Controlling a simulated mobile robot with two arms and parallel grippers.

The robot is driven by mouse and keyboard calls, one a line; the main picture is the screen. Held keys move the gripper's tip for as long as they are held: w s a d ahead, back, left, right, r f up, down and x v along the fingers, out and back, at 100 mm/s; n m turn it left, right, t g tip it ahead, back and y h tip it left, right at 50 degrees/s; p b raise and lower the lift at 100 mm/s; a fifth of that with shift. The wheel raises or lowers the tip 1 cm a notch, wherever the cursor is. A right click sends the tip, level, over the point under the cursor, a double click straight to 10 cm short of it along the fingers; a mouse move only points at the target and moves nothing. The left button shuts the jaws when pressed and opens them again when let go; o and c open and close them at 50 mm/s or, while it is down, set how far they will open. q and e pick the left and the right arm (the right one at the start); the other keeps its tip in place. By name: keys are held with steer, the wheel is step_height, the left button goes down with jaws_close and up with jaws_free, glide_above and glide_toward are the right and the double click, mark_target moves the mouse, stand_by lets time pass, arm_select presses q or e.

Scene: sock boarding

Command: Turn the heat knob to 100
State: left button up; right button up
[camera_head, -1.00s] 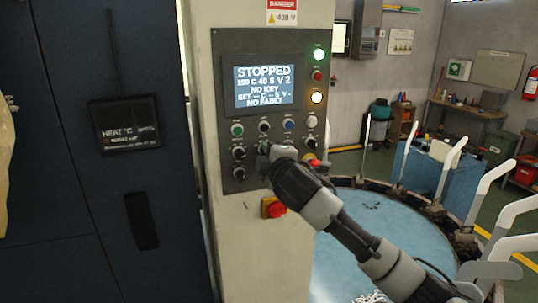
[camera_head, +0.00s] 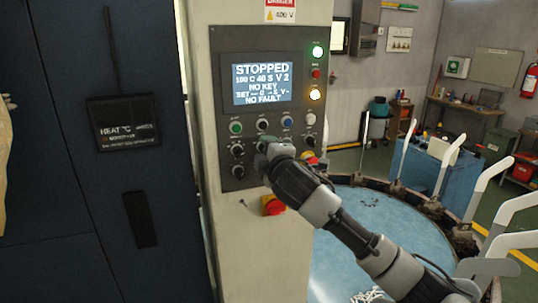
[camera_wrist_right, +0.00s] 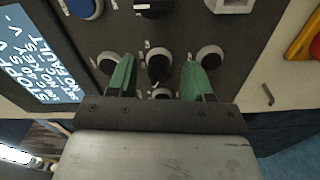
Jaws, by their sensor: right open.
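The control panel (camera_head: 224,100) stands upright on a pale cabinet. Its screen (camera_head: 262,84) reads STOPPED, 100 C 40 S V 2, NO KEY and NO FAULT. Below it are rows of knobs and buttons with labels too small to read, so I cannot tell which knob is heat. My right gripper (camera_head: 266,150) is at the panel's lower middle and covers some knobs. In the right wrist view, my right gripper (camera_wrist_right: 157,72) is open, with its green fingers on either side of a black knob (camera_wrist_right: 159,64). Whether they touch it is unclear. My left gripper is out of view.
Other dark knobs (camera_wrist_right: 209,57) sit close beside the fingers. A round blue platform (camera_head: 375,215) with white boards lies right.

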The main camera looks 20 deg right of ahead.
steer(key=s+b, duration=0.4)
steer(key=s, duration=0.6)
steer(key=shift+s+d+b, duration=0.2)
steer(key=shift+s+b, duration=0.2)
